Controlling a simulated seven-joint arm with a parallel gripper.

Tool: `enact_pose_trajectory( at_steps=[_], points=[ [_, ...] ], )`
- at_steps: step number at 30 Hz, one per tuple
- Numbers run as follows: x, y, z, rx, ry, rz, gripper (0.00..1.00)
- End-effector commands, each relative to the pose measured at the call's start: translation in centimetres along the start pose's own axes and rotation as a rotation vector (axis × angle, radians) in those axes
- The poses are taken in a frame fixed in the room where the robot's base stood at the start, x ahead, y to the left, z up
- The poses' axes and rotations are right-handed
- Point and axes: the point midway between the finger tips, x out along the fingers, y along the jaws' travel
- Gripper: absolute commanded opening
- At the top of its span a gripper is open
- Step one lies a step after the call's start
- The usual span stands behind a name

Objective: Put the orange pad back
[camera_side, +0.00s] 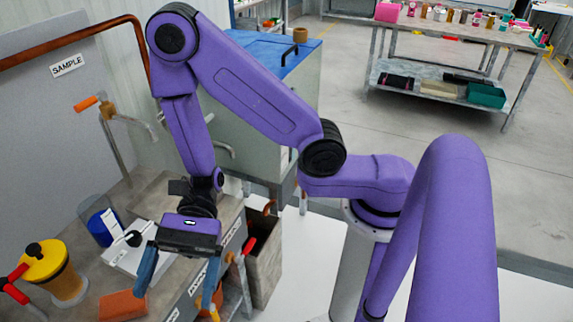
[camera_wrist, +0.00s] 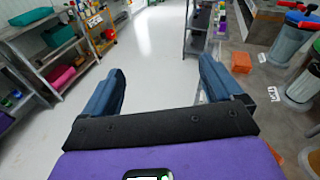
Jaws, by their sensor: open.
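The orange pad (camera_side: 123,305) lies flat on the grey bench at the bottom left of the side view. In the wrist view the orange pad (camera_wrist: 241,62) shows to the right of the right finger. My gripper (camera_side: 178,276) is open and empty, with its blue fingers wide apart. In the side view it hangs over the bench's front edge, to the right of the pad and apart from it. In the wrist view my gripper (camera_wrist: 162,72) has only the pale floor between its fingers.
A clear jar with blue contents (camera_side: 103,229) and a white device (camera_side: 132,250) stand behind. A red-handled valve (camera_side: 247,250) sticks out by the bench front.

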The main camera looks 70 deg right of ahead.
Motion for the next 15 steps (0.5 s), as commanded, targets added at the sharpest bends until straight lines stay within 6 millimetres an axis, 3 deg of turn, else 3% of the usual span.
enact_pose_trajectory(
  at_steps=[6, 15],
  points=[
    [-2.3, 6.3, 2.7, -0.214, 0.008, 0.366, 0.93],
    [-8.5, 13.9, 3.3, -0.555, 0.089, 0.827, 0.93]
  ],
)
